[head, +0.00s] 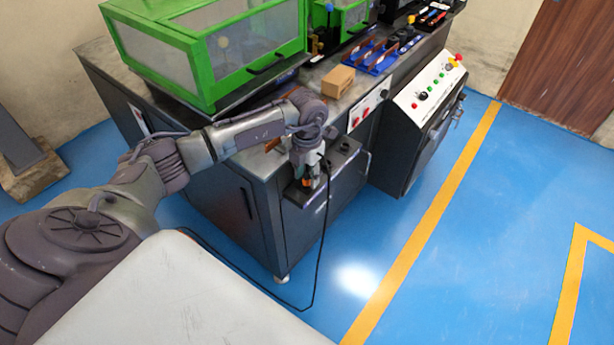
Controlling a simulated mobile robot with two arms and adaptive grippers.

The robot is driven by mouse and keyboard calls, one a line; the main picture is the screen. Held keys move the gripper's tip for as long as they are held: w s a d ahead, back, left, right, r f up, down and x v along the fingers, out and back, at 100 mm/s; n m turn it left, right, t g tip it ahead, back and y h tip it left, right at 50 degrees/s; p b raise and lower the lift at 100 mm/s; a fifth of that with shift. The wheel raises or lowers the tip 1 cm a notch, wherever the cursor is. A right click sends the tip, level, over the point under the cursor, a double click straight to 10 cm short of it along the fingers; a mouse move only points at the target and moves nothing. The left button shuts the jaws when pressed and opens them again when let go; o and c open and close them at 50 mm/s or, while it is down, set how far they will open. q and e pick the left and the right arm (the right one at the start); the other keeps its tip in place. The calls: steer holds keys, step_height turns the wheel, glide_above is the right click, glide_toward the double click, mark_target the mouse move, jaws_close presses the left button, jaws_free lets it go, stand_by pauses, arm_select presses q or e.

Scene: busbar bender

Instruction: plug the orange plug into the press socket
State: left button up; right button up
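My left gripper (308,178) points down at the front corner of the dark press cabinet (245,200). Its fingers are around the small orange plug (309,183), of which only a bit shows between them. A black cable (323,235) hangs beside the gripper to the floor. A dark ledge (293,195) with black round fittings (344,146) juts from the cabinet beside and behind the gripper. The press socket cannot be told apart; the gripper may hide it. I cannot tell whether the plug touches the ledge. My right gripper is not in view.
A green-framed guard (200,45) and a cardboard box (338,81) stand on the cabinet top. Blue trays (370,57) lie farther back. A sloped control panel (432,88) is at the right. The blue floor (480,250) at the right is clear.

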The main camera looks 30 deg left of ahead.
arm_select(q)
jaws_close()
steer(key=shift+r, duration=0.15)
steer(key=shift+r+p, duration=0.7)
steer(key=shift+r, duration=0.05)
steer(key=shift+r, duration=0.1)
steer(key=shift+r, duration=0.25)
steer(key=shift+r+p, duration=2.05)
steer(key=shift+r, duration=0.5)
